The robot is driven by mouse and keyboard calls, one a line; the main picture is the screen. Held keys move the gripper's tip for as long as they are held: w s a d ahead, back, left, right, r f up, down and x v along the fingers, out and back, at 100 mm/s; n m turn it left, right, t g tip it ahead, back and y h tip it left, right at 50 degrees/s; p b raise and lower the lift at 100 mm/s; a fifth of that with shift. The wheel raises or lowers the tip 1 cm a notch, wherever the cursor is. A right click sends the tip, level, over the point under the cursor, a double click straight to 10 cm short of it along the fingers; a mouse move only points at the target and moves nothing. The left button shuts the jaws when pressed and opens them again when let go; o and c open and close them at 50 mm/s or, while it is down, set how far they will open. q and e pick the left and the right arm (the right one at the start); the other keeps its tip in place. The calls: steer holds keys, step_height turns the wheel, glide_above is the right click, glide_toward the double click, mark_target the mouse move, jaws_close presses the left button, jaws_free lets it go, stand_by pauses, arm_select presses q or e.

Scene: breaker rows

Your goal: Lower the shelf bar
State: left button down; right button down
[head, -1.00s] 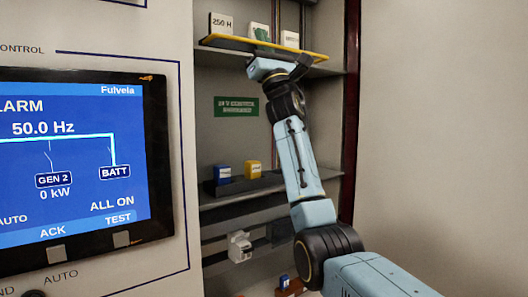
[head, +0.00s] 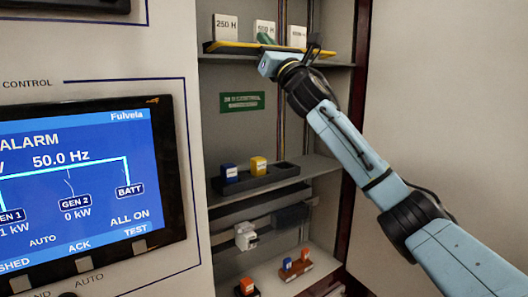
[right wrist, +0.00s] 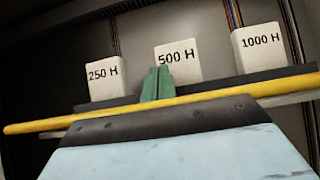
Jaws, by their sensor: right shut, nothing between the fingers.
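The shelf bar (head: 230,47) is a long yellow bar along the front of the top shelf in the open cabinet. It also crosses the right wrist view (right wrist: 60,121), in front of the blocks. My right gripper (head: 266,39) is at the middle of the bar. Its green fingertips (right wrist: 157,83) are shut and empty, showing just above the bar and in front of the middle block. The bar hides the lower part of the fingers; I cannot tell if they touch it. My left gripper is not in view.
White blocks marked 250 H (head: 226,27), 500 H (head: 265,27) and 1000 H (right wrist: 260,48) stand behind the bar. A lower shelf holds a dark tray (head: 285,172) with blue and yellow pieces. A control panel screen (head: 85,190) is at the left.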

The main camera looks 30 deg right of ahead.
steer(key=a+f+b+v, duration=0.1)
steer(key=b+v, duration=0.4)
steer(key=v, duration=0.5)
steer(key=shift+w+a+f+m+g+h, duration=0.5)
steer(key=shift+a+f+m+g, duration=0.6)
steer(key=shift+f+m, duration=2.25)
steer(key=shift+w+a+f+m+g+h, duration=0.5)
steer(key=shift+a+f+m+g, duration=0.6)
steer(key=shift+f, duration=4.45)
steer(key=shift+w+a+f+m+g+h, duration=0.5)
steer(key=shift+a+f+m+g, duration=0.55)
steer(key=shift+f+m, duration=2.35)
step_height(320, 180, down, 2)
steer(key=shift+s+a+f+n, duration=0.1)
steer(key=shift+s+n, duration=0.05)
steer(key=shift+n, duration=0.9)
